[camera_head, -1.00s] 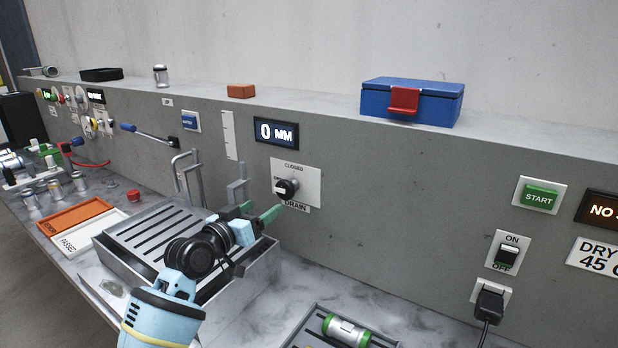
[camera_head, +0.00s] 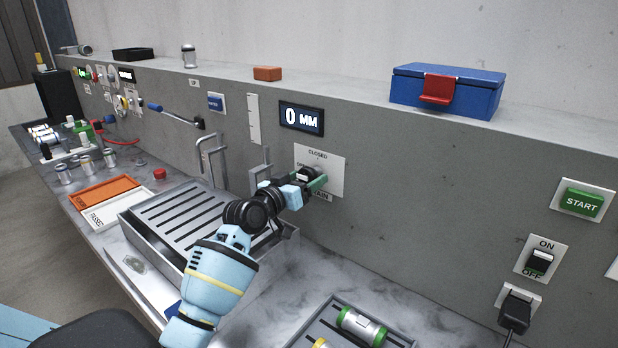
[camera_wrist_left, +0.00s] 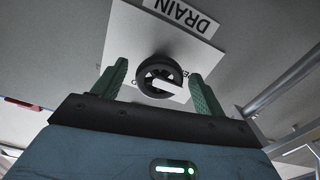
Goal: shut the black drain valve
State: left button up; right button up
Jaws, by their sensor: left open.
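The black drain valve (camera_head: 307,175) is a round knob with a white pointer on a white plate marked CLOSED, OPEN and DRAIN, on the grey wall panel. In the left wrist view the knob (camera_wrist_left: 160,78) sits between the two green fingers, with a gap visible on each side. My left gripper (camera_head: 312,184) is open at the knob and partly covers it and the DRAIN label in the head view; it also shows in the left wrist view (camera_wrist_left: 158,85). In the head view the pointer's exact direction is hard to tell. My right gripper is not in view.
A slotted metal sink tray (camera_head: 160,252) lies below my left arm, with a bent metal pipe (camera_head: 212,160) and an upright bracket (camera_head: 258,170) beside the valve. A display (camera_head: 301,118) reads 0 MM above it.

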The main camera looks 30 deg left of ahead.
pick_arm(q)
jog(key=shift+w+d, duration=0.1)
jog(key=shift+w, duration=0.8)
jog(key=c, duration=1)
